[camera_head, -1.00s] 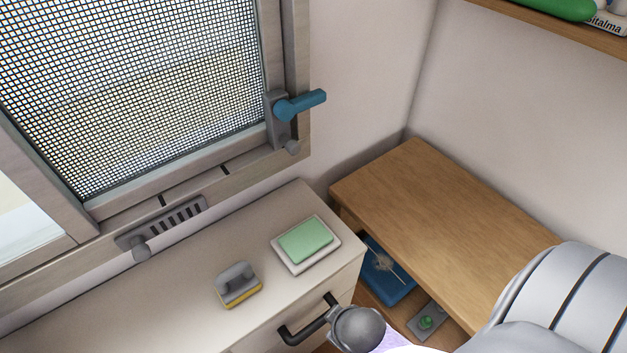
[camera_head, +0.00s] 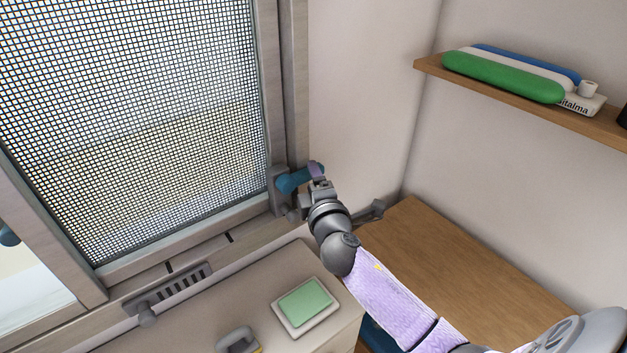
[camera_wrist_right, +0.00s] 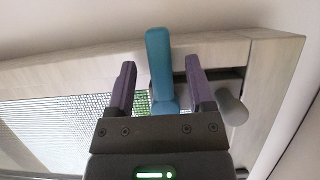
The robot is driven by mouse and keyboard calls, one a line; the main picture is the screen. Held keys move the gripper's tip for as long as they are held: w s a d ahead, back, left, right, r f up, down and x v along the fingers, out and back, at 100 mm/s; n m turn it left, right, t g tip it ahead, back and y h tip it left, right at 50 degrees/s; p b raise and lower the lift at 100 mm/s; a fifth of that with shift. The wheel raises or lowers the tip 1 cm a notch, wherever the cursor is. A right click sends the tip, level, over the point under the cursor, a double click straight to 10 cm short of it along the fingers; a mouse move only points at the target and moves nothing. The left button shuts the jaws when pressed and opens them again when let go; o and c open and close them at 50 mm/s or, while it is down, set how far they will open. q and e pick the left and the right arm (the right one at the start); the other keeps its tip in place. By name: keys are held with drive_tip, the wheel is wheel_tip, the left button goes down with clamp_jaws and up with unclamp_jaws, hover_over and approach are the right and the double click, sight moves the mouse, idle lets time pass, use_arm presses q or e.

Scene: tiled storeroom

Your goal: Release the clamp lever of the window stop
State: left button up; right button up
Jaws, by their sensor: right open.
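The blue clamp lever (camera_head: 290,182) is on a grey mount at the lower right corner of the mesh window frame. In the right wrist view the lever (camera_wrist_right: 159,62) stands between the two purple fingers, with gaps on both sides. My right gripper (camera_head: 316,170) is at the lever, and its fingers (camera_wrist_right: 160,88) are open around it. In the head view the gripper hides part of the lever. A grey knob (camera_wrist_right: 232,108) is beside the right finger in the wrist view. My left gripper is not in view.
A pale cabinet below the window holds a green pad on a white tray (camera_head: 306,330) and a grey-handled brush (camera_head: 238,340). A wooden table (camera_head: 450,255) is at right. A wall shelf (camera_head: 520,98) holds rolled items. A slotted grey stop (camera_head: 180,285) is on the sill.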

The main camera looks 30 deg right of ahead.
drive_tip(key=shift+w+d, duration=0.1)
drive_tip(key=shift+w, duration=0.15)
drive_tip(key=shift+c, duration=0.3)
clamp_jaws()
idle(0.5)
idle(0.5)
